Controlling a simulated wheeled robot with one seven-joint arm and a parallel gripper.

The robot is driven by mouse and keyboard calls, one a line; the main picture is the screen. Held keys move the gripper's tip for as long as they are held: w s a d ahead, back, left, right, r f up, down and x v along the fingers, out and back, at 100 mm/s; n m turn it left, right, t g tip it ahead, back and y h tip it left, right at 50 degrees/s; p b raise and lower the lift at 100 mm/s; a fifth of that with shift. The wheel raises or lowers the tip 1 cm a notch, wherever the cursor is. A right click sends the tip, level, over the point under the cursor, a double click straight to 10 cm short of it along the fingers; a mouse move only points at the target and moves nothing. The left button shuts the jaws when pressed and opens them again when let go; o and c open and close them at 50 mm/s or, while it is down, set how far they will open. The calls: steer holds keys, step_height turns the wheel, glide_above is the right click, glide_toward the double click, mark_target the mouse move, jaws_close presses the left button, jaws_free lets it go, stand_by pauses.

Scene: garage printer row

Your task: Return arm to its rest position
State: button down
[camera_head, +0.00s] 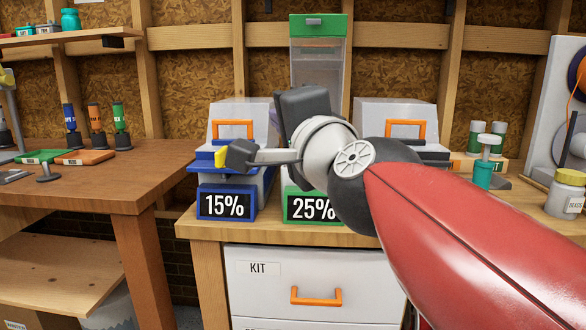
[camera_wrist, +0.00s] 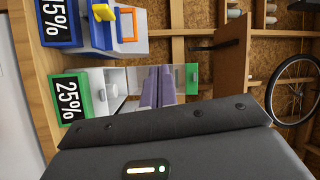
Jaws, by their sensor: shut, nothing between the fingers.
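My gripper (camera_head: 228,157) is shut and empty in the head view. My red and white arm reaches in from the lower right and stays raised above the bench. It hides much of the green-fronted 25% box (camera_head: 296,206). The wrist view is turned sideways. It shows the 15% label (camera_wrist: 58,20) and the 25% label (camera_wrist: 69,98), with a dark grey housing across the bottom; the fingertips cannot be made out there.
A drawer unit marked KIT (camera_head: 310,285) sits below the bench. Another box with an orange handle (camera_head: 405,130) is partly behind my arm. A brown table (camera_head: 120,180) holds tools at left. A jar (camera_head: 565,193) stands at right.

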steer(key=s+d+f+n+g+h, duration=0.2)
steer(key=d+f+n+g, duration=0.1)
steer(key=f, duration=0.7)
steer(key=s+d+f+n+g+h, duration=0.1)
steer(key=s+d+f+n+g, duration=0.2)
steer(key=f, duration=0.6)
steer(key=s+d+f+n+g+h, duration=0.2)
steer(key=s+d+f, duration=0.3)
steer(key=f, duration=0.3)
steer(key=s+d+f+n+g+h, duration=0.2)
steer(key=s+d+f+g, duration=0.2)
steer(key=f, duration=0.5)
steer(key=shift+s+d+n+h, duration=0.35)
steer(key=shift+s+d, duration=0.2)
steer(key=shift+d, duration=0.45)
